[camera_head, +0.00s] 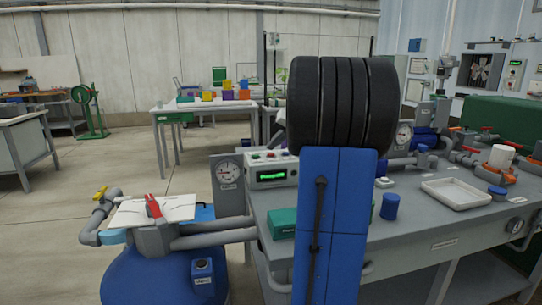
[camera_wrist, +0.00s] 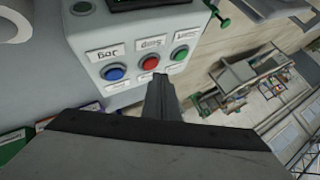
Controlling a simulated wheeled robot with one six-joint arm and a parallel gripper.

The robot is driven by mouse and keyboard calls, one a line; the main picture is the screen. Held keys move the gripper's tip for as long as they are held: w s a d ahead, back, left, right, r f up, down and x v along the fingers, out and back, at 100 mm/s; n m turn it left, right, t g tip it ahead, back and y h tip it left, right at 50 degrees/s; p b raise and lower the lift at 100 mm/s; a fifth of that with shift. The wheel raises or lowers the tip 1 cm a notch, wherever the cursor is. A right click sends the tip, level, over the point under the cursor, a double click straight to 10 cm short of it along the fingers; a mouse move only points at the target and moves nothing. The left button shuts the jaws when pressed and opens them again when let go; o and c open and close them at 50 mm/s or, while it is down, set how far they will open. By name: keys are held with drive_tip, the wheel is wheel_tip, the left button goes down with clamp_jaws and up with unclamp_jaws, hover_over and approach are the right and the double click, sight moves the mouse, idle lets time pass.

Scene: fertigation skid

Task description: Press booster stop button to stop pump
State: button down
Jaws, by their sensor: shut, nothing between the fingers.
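A grey control box (camera_wrist: 135,45) fills the top of the wrist view, with a blue button (camera_wrist: 114,72), a red button (camera_wrist: 150,63) and a green button (camera_wrist: 180,53) in a row. My gripper (camera_wrist: 160,77) is shut and empty. Its tips lie just below and right of the red button in the picture, towards the green one; I cannot tell whether they touch anything. In the head view the box (camera_head: 270,178) stands on the bench with a lit green display (camera_head: 272,175). My arm hides the gripper there.
A round gauge panel (camera_head: 228,184) stands left of the box. A teal case (camera_head: 284,223), a blue cup (camera_head: 390,206) and a white tray (camera_head: 455,192) sit on the grey bench (camera_head: 420,232). Pipes and a blue tank (camera_head: 150,275) crowd the left.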

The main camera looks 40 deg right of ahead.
sight(274, 155)
drive_tip(key=shift+r, duration=0.1)
drive_tip(key=shift+r, duration=2.45)
